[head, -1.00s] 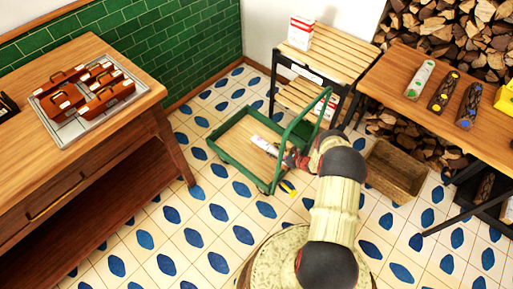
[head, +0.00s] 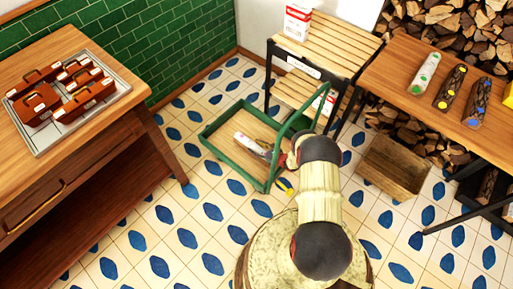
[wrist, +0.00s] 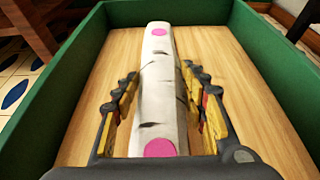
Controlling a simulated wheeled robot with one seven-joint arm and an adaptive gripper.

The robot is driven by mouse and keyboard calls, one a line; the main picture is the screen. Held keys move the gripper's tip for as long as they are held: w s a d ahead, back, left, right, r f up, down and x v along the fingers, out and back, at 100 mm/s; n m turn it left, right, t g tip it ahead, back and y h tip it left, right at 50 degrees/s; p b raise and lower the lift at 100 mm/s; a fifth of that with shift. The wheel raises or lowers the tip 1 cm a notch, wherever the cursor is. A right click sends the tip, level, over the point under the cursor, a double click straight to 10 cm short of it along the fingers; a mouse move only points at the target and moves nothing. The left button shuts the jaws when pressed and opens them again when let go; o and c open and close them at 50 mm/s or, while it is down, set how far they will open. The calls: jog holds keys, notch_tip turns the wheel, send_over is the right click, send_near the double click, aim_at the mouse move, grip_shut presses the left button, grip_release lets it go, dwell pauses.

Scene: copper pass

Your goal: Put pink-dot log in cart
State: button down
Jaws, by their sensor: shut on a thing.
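The pink-dot log (wrist: 158,85) is white birch with dark marks and a pink dot near each end. In the wrist view it lies lengthwise between the fingers of my gripper (wrist: 162,105), which is shut on it. The green cart (head: 230,171) has a wooden floor, low green walls and a tall green handle. The log (head: 246,142) is inside the cart's walls, over its floor, in the head view. I cannot tell for sure whether its underside touches the floor. My gripper (head: 274,156) reaches in from the handle side.
A table (head: 440,75) at right holds logs with green, yellow and blue dots. A wooden crate (head: 394,168) stands on the floor right of the cart. A slatted shelf (head: 325,50) is behind. A counter (head: 75,110) with brown cases is at left.

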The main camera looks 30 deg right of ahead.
jog(key=shift+f, duration=0.55)
jog(key=shift+r, duration=0.1)
jog(key=shift+f, duration=0.4)
jog(key=shift+f, duration=0.2)
jog(key=c, duration=1)
grip_release()
jog(key=shift+r, duration=0.45)
jog(key=p+v, duration=0.3)
jog(key=v, duration=0.8)
jog(key=shift+w+r+p, duration=0.1)
jog(key=shift+p, duration=0.3)
jog(key=shift+s+d+r, duration=0.15)
jog(key=shift+s, duration=0.45)
